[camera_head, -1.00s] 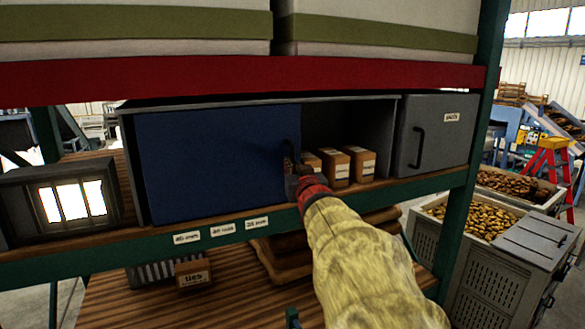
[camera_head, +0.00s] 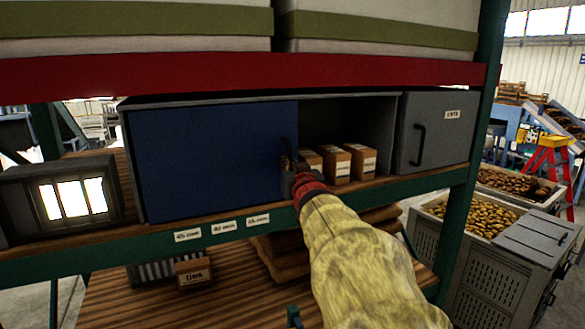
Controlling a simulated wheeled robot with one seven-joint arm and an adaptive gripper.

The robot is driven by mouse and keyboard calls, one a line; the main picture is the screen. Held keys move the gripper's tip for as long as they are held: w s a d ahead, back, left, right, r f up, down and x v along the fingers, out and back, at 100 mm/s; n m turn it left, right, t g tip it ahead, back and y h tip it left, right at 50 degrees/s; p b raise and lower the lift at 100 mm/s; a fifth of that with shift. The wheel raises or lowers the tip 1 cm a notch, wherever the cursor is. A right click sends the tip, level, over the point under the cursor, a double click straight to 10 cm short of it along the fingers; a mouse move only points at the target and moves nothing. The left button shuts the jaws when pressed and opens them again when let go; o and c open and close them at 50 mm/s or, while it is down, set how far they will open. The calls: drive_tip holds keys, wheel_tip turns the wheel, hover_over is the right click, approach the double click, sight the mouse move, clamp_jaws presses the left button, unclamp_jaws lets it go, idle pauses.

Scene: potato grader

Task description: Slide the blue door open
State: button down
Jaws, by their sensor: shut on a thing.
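The blue door (camera_head: 215,155) covers the left part of a grey cabinet (camera_head: 350,110) on the shelf. The right part of the opening is uncovered and shows small brown boxes (camera_head: 336,164) inside. The door's dark handle (camera_head: 286,150) is near its right edge. My gripper (camera_head: 288,166) is at the handle, shut on it; its fingers are small and dark here and partly hidden by my red wrist and sleeved arm.
A grey box with a bright window (camera_head: 72,198) stands left of the cabinet. A green shelf post (camera_head: 462,220) rises to the right. A red beam (camera_head: 240,78) runs above.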

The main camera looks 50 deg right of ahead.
sight(282, 126)
drive_tip(key=shift+w+a+r, duration=0.1)
drive_tip(key=shift+w+a, duration=0.2)
drive_tip(key=shift+a, duration=0.3)
drive_tip(key=c, duration=2.3)
unclamp_jaws()
drive_tip(key=shift+d, duration=0.15)
drive_tip(key=shift+c, duration=0.2)
drive_tip(key=o, duration=0.4)
drive_tip(key=shift+a, duration=0.2)
drive_tip(key=shift+c, duration=0.2)
drive_tip(key=shift+d, duration=0.1)
wheel_tip(282, 126, up, 10)
drive_tip(key=shift+f, duration=0.1)
